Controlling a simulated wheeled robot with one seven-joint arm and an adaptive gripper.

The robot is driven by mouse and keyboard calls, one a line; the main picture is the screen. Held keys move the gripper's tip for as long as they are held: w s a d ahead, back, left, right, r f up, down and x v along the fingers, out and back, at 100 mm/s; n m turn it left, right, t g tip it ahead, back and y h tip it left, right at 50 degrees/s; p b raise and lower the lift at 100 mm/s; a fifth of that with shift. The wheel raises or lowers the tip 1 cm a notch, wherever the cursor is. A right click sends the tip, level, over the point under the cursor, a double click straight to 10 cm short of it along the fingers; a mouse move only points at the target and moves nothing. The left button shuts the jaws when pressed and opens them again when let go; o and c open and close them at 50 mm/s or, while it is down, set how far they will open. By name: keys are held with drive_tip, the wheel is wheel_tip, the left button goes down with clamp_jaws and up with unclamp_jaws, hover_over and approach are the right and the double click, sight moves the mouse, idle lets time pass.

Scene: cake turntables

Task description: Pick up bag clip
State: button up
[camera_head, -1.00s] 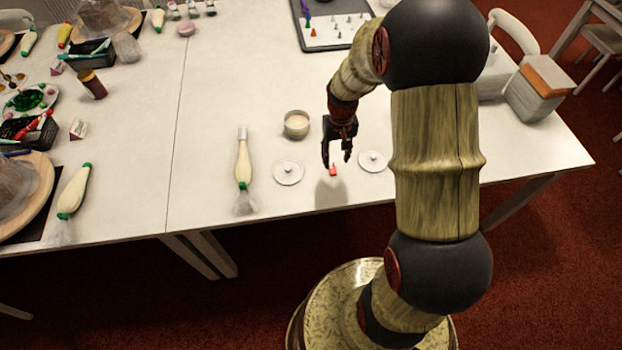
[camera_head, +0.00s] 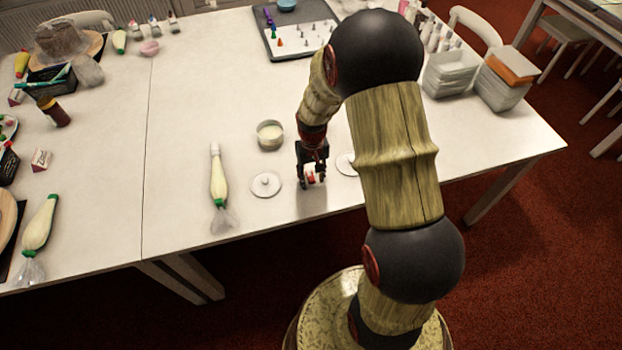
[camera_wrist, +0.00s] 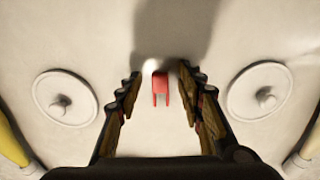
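The small red bag clip (camera_wrist: 160,78) lies on the white table between two white discs, its two prongs pointing toward my gripper. In the head view, a bit of red (camera_head: 311,170) shows between my fingers, partly hidden by them. My gripper (camera_wrist: 160,92) is open, with one finger on each side of the clip's line. In the wrist view, white table shows between the clip and both fingers, so neither touches it there. In the head view, my gripper (camera_head: 311,184) is low over the table near its front edge.
White knobbed discs (camera_head: 266,184) (camera_head: 346,164) lie on both sides of my gripper. A round tub (camera_head: 270,134) stands behind left. A piping bag (camera_head: 218,180) lies further left. A tray of nozzles (camera_head: 298,38) is at the back. Table space behind the tub is clear.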

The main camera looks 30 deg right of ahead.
drive_tip(key=shift+c, duration=1.2)
drive_tip(key=c, duration=0.4)
drive_tip(key=shift+c, duration=0.3)
